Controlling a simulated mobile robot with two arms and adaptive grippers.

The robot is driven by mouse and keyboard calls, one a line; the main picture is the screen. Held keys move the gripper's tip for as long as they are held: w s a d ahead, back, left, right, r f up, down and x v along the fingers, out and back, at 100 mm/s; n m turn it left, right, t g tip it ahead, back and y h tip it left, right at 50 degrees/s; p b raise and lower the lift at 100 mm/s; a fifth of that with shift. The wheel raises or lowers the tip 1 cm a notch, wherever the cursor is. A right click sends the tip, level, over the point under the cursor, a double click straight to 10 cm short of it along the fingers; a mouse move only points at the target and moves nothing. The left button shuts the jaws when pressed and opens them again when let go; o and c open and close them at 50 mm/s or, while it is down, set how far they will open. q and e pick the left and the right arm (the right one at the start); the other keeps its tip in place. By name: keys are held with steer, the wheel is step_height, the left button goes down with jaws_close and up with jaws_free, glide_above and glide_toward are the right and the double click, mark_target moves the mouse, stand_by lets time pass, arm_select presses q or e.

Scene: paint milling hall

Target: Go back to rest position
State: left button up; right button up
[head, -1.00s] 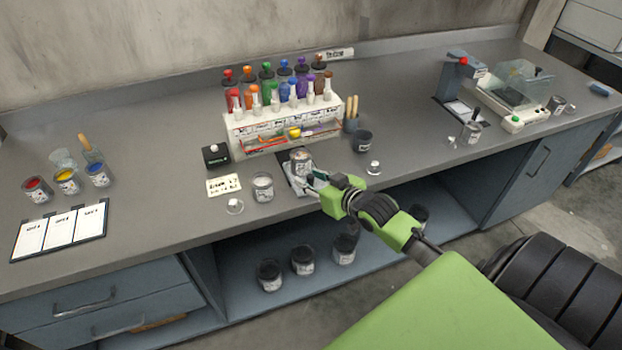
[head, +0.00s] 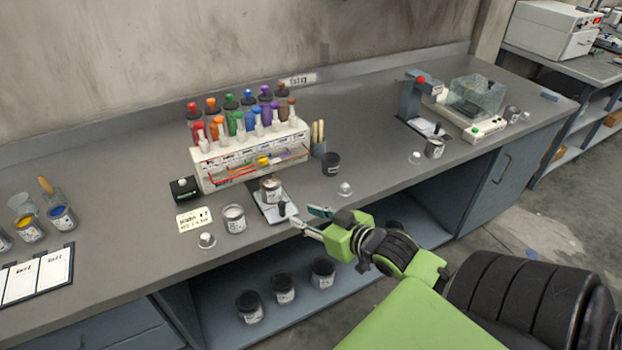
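My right gripper (head: 309,220) is open and empty at the front edge of the bench (head: 120,290), its fingers pointing left. A small metal can (head: 270,189) stands on a flat plate (head: 270,212) with a dark knob, just left of the fingertips and apart from them. A white-filled can (head: 234,219) stands further left, beside a handwritten card (head: 195,219). My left gripper is not in view.
A bottle rack (head: 250,160) stands behind the can. A dark cup (head: 331,163) and a white-knobbed lid (head: 345,189) are near the gripper. Dark cans (head: 284,289) stand on the shelf below.

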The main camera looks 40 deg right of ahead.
steer(key=shift+s+r, duration=0.25)
steer(key=shift+s, duration=0.35)
steer(key=s+d+f+m+g+h, duration=0.1)
steer(key=s+d+f+g, duration=0.1)
steer(key=f, duration=0.7)
steer(key=s+d+f+g, duration=0.1)
steer(key=s+d+f, duration=0.1)
steer(key=f, duration=0.7)
steer(key=s+a+f+g, duration=0.15)
steer(key=s+f, duration=0.25)
steer(key=f, duration=0.4)
steer(key=s+a+f+g, duration=0.1)
steer(key=s+f+g, duration=0.1)
steer(key=s+f, duration=0.5)
steer(key=s+a+f+n+g, duration=0.1)
steer(key=s+a+f+g, duration=0.2)
steer(key=s+a+f, duration=0.4)
steer(key=s+a+f+n+g, duration=0.2)
steer(key=s+a+f, duration=0.6)
steer(key=s+f, duration=0.5)
steer(key=s+g, duration=0.1)
steer(key=s, duration=0.1)
steer(key=shift+s+f+y, duration=0.3)
steer(key=shift+s+y, duration=0.1)
